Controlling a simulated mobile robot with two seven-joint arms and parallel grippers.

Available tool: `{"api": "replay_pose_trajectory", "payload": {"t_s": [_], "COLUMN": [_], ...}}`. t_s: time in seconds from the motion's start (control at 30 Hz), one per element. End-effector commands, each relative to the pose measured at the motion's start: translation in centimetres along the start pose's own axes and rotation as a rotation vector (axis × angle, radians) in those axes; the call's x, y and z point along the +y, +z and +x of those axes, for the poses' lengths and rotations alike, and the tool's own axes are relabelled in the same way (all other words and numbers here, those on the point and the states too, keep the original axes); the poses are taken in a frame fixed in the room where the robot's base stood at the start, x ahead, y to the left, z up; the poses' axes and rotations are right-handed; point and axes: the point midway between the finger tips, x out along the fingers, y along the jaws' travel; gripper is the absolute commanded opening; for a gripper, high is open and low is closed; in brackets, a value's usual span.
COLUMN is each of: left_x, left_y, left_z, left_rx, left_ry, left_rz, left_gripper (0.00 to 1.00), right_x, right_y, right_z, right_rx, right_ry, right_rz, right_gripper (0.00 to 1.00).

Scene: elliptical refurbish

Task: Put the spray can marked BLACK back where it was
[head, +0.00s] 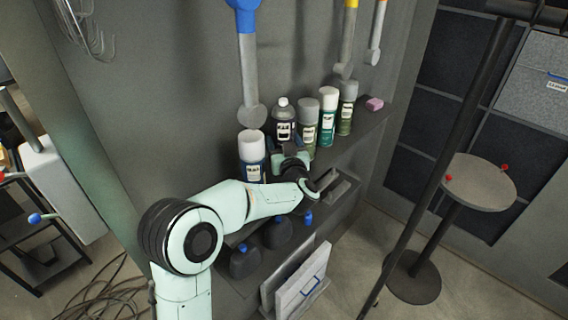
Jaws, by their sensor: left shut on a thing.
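My right gripper is out of view.
A blue can with a white cap (252,158) stands close on the left. Green-toned cans (307,125), (328,118), (347,108) stand close on the right, then a pink block (374,104). Dark bottles with blue caps (277,232) sit on the lower shelf (335,222).

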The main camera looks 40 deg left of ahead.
Motion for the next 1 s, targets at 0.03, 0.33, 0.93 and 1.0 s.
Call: {"api": "replay_pose_trajectory", "payload": {"t_s": [0.03, 0.33, 0.93, 1.0], "left_x": [0.0, 0.0, 0.0, 0.0], "left_y": [0.9, 3.1, 6.5, 6.7], "left_z": [0.0, 0.1, 0.1, 0.1], "left_rx": [0.001, 0.002, 0.005, 0.001], "left_ry": [0.001, 0.000, 0.001, 0.001], "left_rz": [0.001, -0.001, -0.003, -0.002], "left_gripper": [0.16, 0.16, 0.16, 0.83], "right_x": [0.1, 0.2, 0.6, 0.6], "right_y": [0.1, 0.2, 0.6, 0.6], "right_z": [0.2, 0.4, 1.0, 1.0], "right_rx": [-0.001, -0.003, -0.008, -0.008], "right_ry": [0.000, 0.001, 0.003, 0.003], "right_rz": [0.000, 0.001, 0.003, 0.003], "right_gripper": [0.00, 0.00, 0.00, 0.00]}}
